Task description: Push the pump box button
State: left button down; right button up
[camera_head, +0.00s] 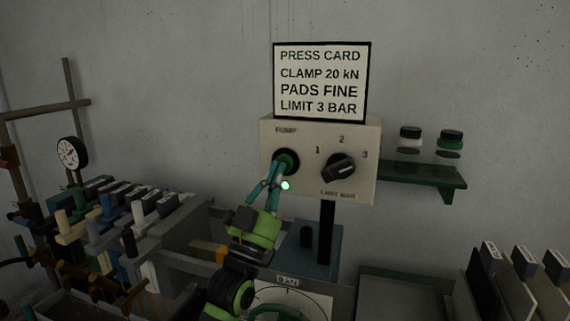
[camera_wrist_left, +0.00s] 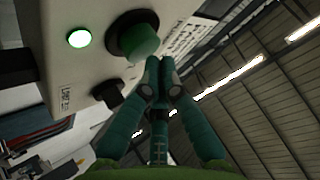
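The pump box (camera_head: 362,130) is a pale box on a dark post, marked PUMP at its upper left. Its round green button (camera_head: 287,160) sits in a dark collar below that label and also shows in the wrist view (camera_wrist_left: 142,42). My left gripper (camera_head: 278,172) is in front of the button, its teal fingers partly covering it. In the wrist view the fingertips (camera_wrist_left: 161,64) are together with nothing between them, right beside the button face; I cannot tell whether they touch it. A small green lamp (camera_head: 285,185) near the button is lit. My right gripper is not in view.
A black rotary knob (camera_head: 339,168) marked 1, 2, 3 sits right of the button. A sign (camera_head: 321,80) stands above the box. A green shelf (camera_head: 425,176) with two jars is at right. A rack of coloured handles (camera_head: 110,235) and a gauge (camera_head: 72,152) are at left.

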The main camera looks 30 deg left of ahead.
pick_arm(q)
jog(key=shift+w+a, duration=0.15)
jog(key=shift+w, duration=0.4)
dwell(0.8)
jog(key=shift+s, duration=0.15)
jog(key=shift+s+d, duration=0.25)
jog(key=shift+s, duration=0.6)
jog(key=s+d+p, duration=0.1)
jog(key=s, duration=0.5)
jog(key=shift+d, duration=0.2)
jog(key=shift+w, duration=0.1)
